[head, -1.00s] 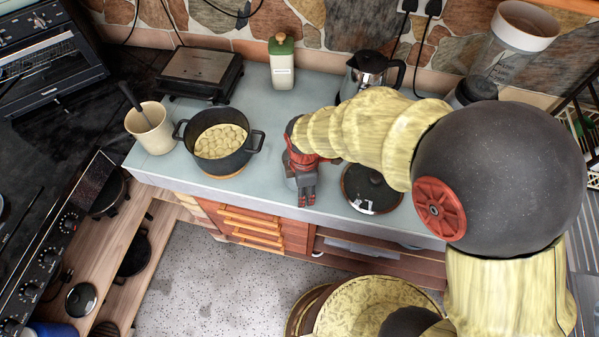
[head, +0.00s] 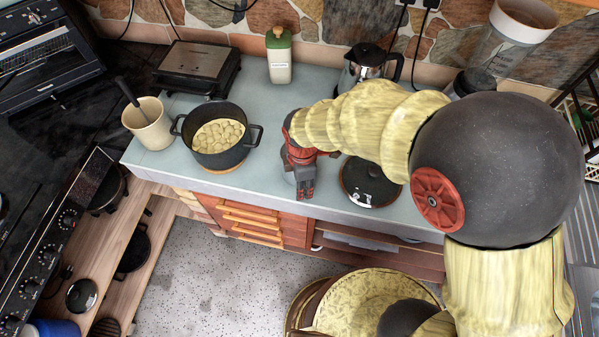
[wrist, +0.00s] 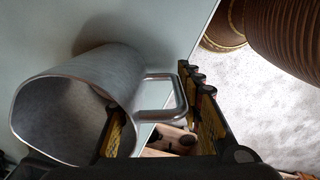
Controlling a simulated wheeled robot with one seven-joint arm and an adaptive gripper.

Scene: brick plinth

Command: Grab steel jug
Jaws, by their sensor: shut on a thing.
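The steel jug (wrist: 75,105) is a grey metal jug with a squared loop handle. In the wrist view it fills the left side, with its open mouth facing the camera and its handle to the right. My gripper (wrist: 160,122) is shut on it, with the handle between the two fingers. The left finger overlaps the jug's mouth and wall; the right finger is at the handle's outer side. In the head view my gripper (head: 305,188) points down at the counter's front edge and hides most of the jug.
A black pot of food (head: 218,138) and a cream crock (head: 150,124) stand left on the counter (head: 270,115). A dark lidded pan (head: 370,183) is close right of my gripper. A kettle (head: 368,68), a green-capped bottle (head: 279,57) and a grill (head: 198,70) stand behind.

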